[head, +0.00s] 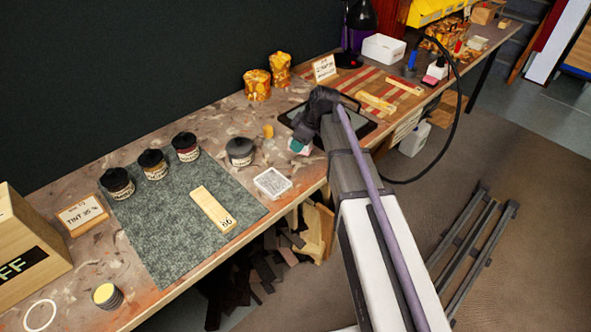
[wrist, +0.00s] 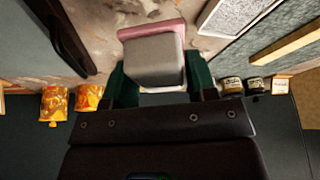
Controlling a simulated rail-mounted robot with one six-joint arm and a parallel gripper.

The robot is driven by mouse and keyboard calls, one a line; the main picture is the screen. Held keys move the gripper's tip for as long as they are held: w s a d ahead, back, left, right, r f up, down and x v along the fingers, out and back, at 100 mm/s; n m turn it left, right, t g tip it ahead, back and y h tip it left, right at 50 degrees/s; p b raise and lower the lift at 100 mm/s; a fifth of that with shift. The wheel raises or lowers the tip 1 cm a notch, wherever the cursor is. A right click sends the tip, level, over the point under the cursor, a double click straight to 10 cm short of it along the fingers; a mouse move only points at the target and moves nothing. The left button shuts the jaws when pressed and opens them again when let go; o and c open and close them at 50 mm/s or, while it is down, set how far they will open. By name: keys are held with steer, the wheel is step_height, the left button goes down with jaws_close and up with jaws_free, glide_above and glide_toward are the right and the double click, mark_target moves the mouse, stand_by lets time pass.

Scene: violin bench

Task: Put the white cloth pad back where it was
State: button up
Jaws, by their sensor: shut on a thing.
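My gripper (wrist: 160,86) has green fingers and is shut on a pale grey-white block with a pink edge, which looks like the white cloth pad (wrist: 155,62). In the head view my gripper (head: 298,147) is low over the bench, between the dark tray and the white framed square. A little of the pad's pink and white (head: 305,151) shows there beside a green finger; my arm hides part of it. I cannot tell whether the pad touches the bench.
A dark tray (head: 357,130) lies right of my gripper, partly behind my arm. A white framed square (head: 272,183) lies to the left, beside a green mat (head: 170,235) with a wooden strip (head: 212,209). Dark-lidded jars (head: 240,151) and amber cans (head: 257,85) stand behind.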

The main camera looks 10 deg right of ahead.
mark_target(296, 167)
step_height(296, 167, down, 9)
steer(key=b, duration=0.7)
steer(key=shift+a+r, duration=0.1)
steer(key=shift+r, duration=0.3)
steer(key=shift+f, duration=0.15)
steer(key=o, duration=0.4)
steer(key=shift+f, duration=0.1)
steer(key=o, duration=0.4)
steer(key=shift+o, duration=0.2)
